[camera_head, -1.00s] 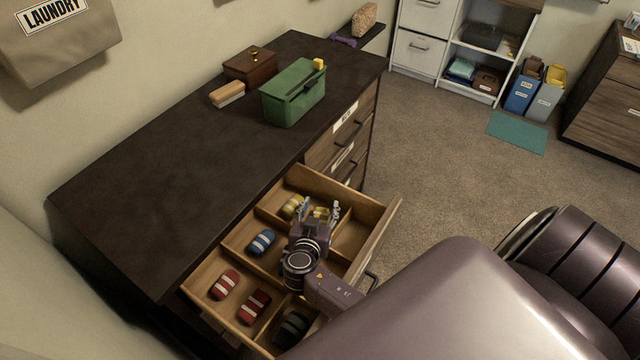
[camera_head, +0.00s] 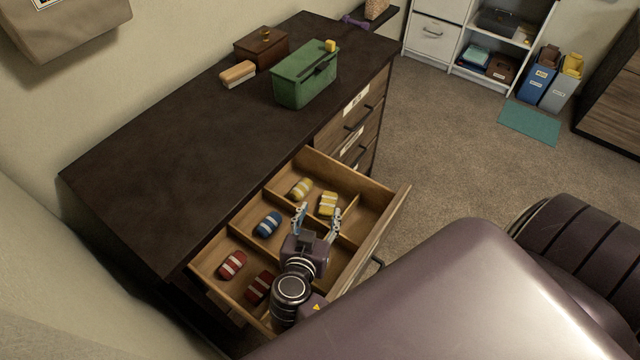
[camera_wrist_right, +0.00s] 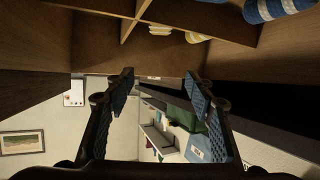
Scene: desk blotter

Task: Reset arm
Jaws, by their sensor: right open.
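My right gripper (camera_head: 318,214) is open and empty, with its fingers over the middle of the open drawer (camera_head: 384,232). Its two spread fingers also show in the right wrist view (camera_wrist_right: 160,84), with nothing between them. The fingertips are just in front of a yellow striped roll (camera_head: 328,203). A second yellow striped roll (camera_head: 301,188) lies beside it in the back compartment. A blue striped roll (camera_head: 268,224) lies left of the gripper. Two red striped rolls (camera_head: 232,265) (camera_head: 259,287) lie in the near compartment, the second partly hidden by my arm. My left gripper is not in view.
The dark dresser top (camera_head: 170,165) holds a green box (camera_head: 305,78), a brown wooden box (camera_head: 261,48) and a brush (camera_head: 238,74). Drawer walls and dividers surround my right gripper. Carpeted floor (camera_head: 450,150) is free right of the drawer.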

